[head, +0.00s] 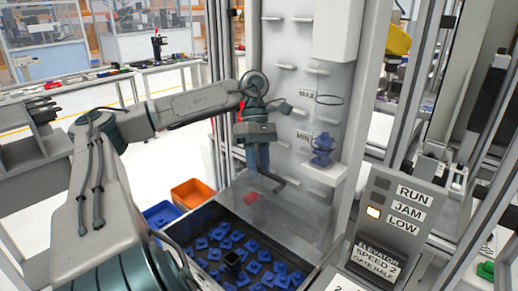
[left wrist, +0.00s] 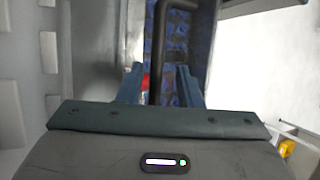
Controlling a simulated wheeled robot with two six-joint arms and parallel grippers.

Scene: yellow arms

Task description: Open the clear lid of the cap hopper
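The cap hopper (head: 178,230) is a dark open-topped bin holding many blue caps (head: 265,268). A clear, sloping panel (head: 290,222), which looks like the lid, rises at its back; I cannot tell its exact angle. A small red patch (head: 251,197) shows there. A dark bent bar (head: 284,180) shows beside my left gripper (head: 263,172), which points down above the panel. In the left wrist view the gripper (left wrist: 160,72) has its fingers apart, with the dark bar (left wrist: 158,45) showing between them; I cannot tell whether they touch it. My right gripper is out of view.
An orange bin (head: 193,193) and a blue bin (head: 161,213) stand left of the hopper. A control panel (head: 390,225) with a lit LOW lamp stands at right. A white upright panel (head: 325,60) with ledges stands behind, carrying a blue part (head: 323,150).

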